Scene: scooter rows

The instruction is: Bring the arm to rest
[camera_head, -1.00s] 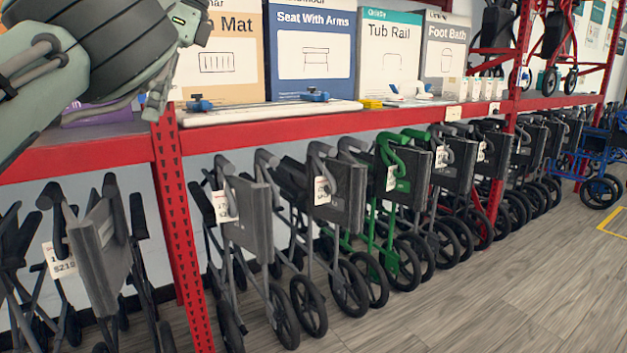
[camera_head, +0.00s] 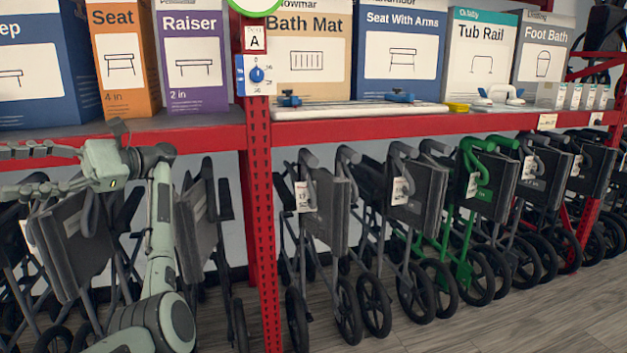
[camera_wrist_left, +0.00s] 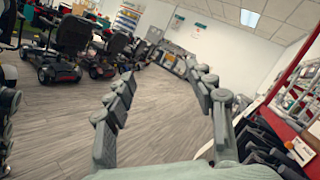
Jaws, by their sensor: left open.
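My left arm (camera_head: 160,255) rises from the bottom left of the head view and bends at the wrist (camera_head: 112,165). My left gripper (camera_head: 22,170) points left, in front of the shelf edge and the folded walkers. It is open and its fingers are apart. In the left wrist view the two jointed fingers of the gripper (camera_wrist_left: 162,78) stand wide apart with nothing between them. Whether the arm touches the shelf edge cannot be told. My right gripper is not in view.
A red shelf (camera_head: 400,127) carries boxes, including an orange Seat box (camera_head: 120,60) and a purple Raiser box (camera_head: 192,65). Folded walkers (camera_head: 325,215) stand in a row below. The left wrist view shows open wood floor (camera_wrist_left: 160,120) and mobility scooters (camera_wrist_left: 60,60).

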